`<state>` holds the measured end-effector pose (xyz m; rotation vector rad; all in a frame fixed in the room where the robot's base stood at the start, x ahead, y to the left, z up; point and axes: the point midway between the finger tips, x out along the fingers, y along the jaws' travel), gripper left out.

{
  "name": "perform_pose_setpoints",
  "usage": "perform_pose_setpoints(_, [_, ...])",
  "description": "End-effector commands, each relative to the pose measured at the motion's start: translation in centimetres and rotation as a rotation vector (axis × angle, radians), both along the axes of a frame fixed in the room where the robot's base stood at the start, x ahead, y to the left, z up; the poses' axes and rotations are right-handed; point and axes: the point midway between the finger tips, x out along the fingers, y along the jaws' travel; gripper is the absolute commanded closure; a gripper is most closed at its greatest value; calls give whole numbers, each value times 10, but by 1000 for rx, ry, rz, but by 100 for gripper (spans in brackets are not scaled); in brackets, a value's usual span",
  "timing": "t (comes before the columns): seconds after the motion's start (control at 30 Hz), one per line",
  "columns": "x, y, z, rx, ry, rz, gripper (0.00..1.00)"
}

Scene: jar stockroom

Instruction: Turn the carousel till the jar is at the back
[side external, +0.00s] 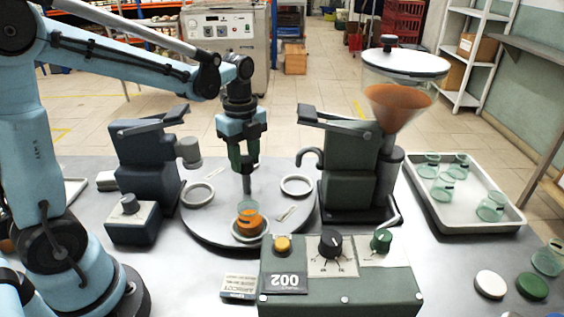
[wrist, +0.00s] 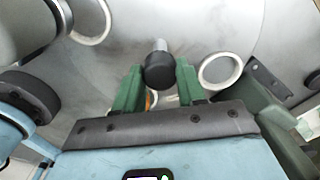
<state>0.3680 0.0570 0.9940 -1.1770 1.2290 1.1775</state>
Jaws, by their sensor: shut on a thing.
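The round grey carousel (side external: 205,228) lies flat on the table and fills much of the wrist view (wrist: 275,30). The jar (side external: 249,219), with orange contents, stands on it at the front edge, in a white ring. Two more white rings, left (side external: 197,195) and right (side external: 297,185), are empty. My gripper (side external: 246,172) is above the disc, behind the jar, over an upright grey post (side external: 246,185). In the wrist view, my green fingers (wrist: 157,78) are shut on the post's black knob (wrist: 159,70). Only a sliver of orange shows below it there; the jar is mostly hidden.
A dark machine (side external: 148,165) stands left of the carousel, and a dispenser with an orange-filled hopper (side external: 396,105) stands right. A control box (side external: 340,285) is close in front. A white tray (side external: 450,222) with several jars and loose lids (side external: 490,284) lies at right.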

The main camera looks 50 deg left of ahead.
Motion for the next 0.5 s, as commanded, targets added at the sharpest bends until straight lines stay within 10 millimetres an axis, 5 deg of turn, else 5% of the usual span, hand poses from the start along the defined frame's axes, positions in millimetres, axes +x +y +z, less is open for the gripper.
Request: perform_pose_setpoints(0.5, [0, -1, 0, -2, -1, -141, 100])
